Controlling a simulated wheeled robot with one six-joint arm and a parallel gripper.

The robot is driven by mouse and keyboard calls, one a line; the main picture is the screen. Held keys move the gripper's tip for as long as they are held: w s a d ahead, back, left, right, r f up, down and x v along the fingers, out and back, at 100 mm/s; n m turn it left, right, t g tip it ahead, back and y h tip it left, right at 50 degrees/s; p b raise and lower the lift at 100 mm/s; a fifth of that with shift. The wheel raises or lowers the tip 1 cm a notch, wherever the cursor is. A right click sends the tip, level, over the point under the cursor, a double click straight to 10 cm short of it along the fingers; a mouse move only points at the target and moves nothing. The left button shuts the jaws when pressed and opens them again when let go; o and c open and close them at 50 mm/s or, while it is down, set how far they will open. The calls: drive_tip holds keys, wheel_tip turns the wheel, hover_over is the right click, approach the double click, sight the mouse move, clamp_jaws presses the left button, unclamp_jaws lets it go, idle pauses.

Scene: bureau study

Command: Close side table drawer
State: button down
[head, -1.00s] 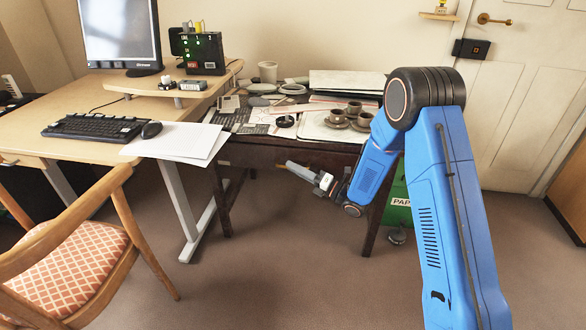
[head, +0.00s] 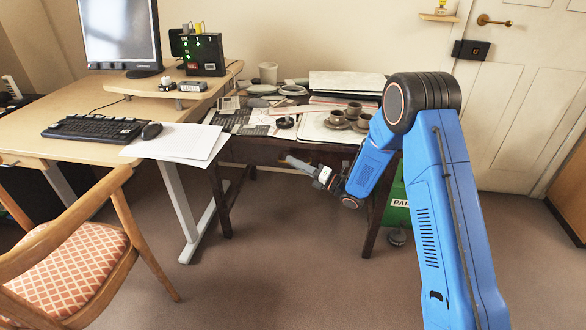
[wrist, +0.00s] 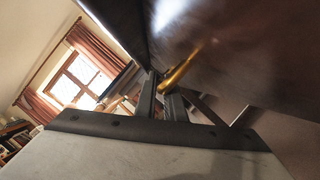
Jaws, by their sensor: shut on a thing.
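The side table (head: 240,150) is dark wood and stands against the back wall, right of the desk. Its drawer front is hard to make out in the head view behind my arm. In the wrist view a dark, glossy wood face (wrist: 245,50), apparently the drawer front, fills the upper right, with a brass handle (wrist: 185,68) on it. My gripper (head: 290,161) is at the table's front, just under the top. In the wrist view its fingers (wrist: 160,97) are closed at the brass handle. How far the drawer stands out cannot be told.
Several cups, saucers and papers (head: 330,128) crowd the tabletop. A green paper bin (head: 398,205) stands by the right table leg. The desk (head: 60,145) and a wooden chair (head: 70,260) are at left. The floor in front of the table is clear.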

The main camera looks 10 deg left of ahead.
drive_tip(key=shift+w+d, duration=0.1)
drive_tip(key=shift+w, duration=0.2)
drive_tip(key=c, duration=2.1)
unclamp_jaws()
drive_tip(key=v, duration=1.7)
drive_tip(key=shift+s+d+f, duration=0.1)
drive_tip(key=shift+d, duration=0.05)
